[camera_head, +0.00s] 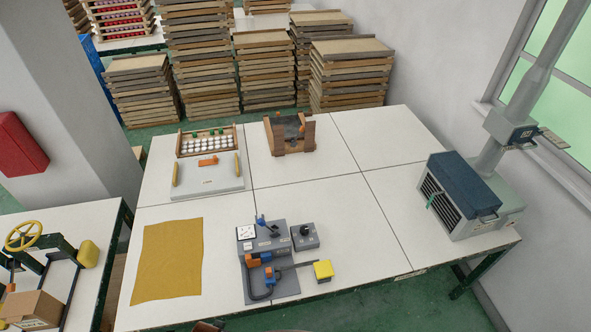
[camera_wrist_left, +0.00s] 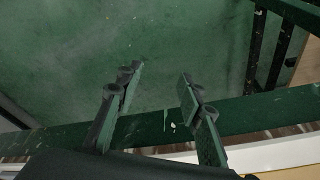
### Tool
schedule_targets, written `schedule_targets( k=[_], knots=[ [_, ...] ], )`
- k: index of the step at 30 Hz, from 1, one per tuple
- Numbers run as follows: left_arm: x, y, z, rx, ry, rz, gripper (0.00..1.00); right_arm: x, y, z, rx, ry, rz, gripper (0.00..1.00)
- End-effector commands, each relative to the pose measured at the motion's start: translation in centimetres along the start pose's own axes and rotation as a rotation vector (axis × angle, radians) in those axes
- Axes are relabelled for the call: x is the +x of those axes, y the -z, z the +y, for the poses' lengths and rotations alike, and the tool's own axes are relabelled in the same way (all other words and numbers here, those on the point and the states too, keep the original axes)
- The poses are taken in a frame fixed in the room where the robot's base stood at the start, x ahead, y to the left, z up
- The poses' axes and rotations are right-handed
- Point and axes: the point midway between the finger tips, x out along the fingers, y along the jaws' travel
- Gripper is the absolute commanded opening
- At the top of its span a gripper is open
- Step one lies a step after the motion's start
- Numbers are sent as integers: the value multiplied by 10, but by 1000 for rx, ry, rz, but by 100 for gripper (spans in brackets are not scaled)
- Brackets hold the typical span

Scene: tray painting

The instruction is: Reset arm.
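My left gripper (camera_wrist_left: 160,82) shows in the left wrist view with its two dark fingers spread apart and nothing between them. It hangs over the green floor (camera_wrist_left: 170,35), close to a dark green frame rail (camera_wrist_left: 245,112). A small dark part at the bottom edge of the head view cannot be made out. My right gripper is in neither view.
The white worktable (camera_head: 340,240) bears an ochre cloth (camera_head: 168,262), a grey device (camera_head: 265,245) with a yellow block (camera_head: 323,270), a white tray board (camera_head: 207,182), a wooden holder (camera_head: 274,138) and a grey machine (camera_head: 462,200). A side table (camera_head: 104,225) stands left. The table's middle right is clear.

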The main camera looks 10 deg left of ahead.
Motion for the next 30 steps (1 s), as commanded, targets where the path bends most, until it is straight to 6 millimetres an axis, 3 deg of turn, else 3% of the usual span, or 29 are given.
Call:
schedule_targets(
  k=[1, 6, 12, 15, 18, 22, 25, 30],
  knots=[
    [36, -18, 4, 5, -5, -23, 35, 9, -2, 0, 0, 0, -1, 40],
    [130, -77, 17, 23, -18, -61, 35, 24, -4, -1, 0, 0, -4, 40],
    [214, -166, 30, 47, -33, -107, 35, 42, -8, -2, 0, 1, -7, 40],
    [242, -213, 33, 58, -38, -129, 35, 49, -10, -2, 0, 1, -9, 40],
    [260, -253, 35, 68, -42, -146, 35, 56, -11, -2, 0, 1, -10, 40],
    [270, -287, 36, 78, -46, -159, 35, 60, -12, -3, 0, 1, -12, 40],
    [272, -300, 37, 81, -47, -163, 35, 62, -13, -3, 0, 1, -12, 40],
    [272, -304, 37, 81, -48, -163, 35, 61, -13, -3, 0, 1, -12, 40]
  ],
)
